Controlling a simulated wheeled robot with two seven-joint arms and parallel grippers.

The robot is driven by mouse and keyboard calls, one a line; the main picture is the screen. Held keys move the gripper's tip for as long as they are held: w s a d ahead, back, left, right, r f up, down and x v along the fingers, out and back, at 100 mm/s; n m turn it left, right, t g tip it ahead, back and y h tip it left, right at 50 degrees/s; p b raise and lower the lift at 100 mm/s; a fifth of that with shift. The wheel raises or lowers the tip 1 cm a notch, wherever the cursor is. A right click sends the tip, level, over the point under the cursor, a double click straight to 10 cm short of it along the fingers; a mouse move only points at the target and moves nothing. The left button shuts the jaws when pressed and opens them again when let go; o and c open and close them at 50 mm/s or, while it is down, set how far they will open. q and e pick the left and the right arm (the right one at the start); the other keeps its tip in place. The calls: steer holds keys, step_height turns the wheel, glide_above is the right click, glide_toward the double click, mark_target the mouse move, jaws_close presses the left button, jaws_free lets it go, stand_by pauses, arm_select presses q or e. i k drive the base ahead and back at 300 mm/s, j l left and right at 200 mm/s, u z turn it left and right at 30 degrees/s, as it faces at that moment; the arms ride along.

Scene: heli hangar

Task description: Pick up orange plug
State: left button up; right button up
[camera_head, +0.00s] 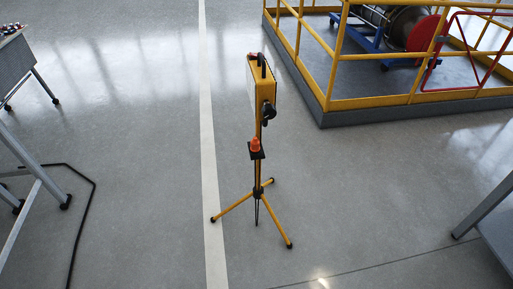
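The orange plug (255,144) is small and sits upright on a small black bracket (257,154). The bracket is on the yellow tripod stand (258,172), below a yellow box-like head (263,85) with a black handle on top. The stand is upright on the floor, in the middle of the view, on three spread legs. Neither of my grippers shows in the head view.
A yellow-railed platform (370,103) with machinery stands at the back right. A table edge (487,205) is at the right and wheeled tables (14,62) are at the left. A black cable (82,215) lies on the left floor. Floor around the tripod is clear.

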mark_target(255, 146)
steer(key=u, duration=2.6)
steer(key=z, duration=1.6)
steer(key=i+z, duration=0.15)
steer(key=z, duration=0.65)
steer(key=i+j+z, duration=0.1)
steer(key=z, duration=0.3)
steer(key=i+j+z, duration=0.2)
steer(key=z, duration=0.2)
steer(key=i+j+z, duration=0.1)
steer(key=j+z, duration=0.3)
steer(key=i+j+z, duration=0.1)
steer(key=j+z, duration=0.55)
steer(key=z, duration=0.15)
steer(key=i, duration=0.05)
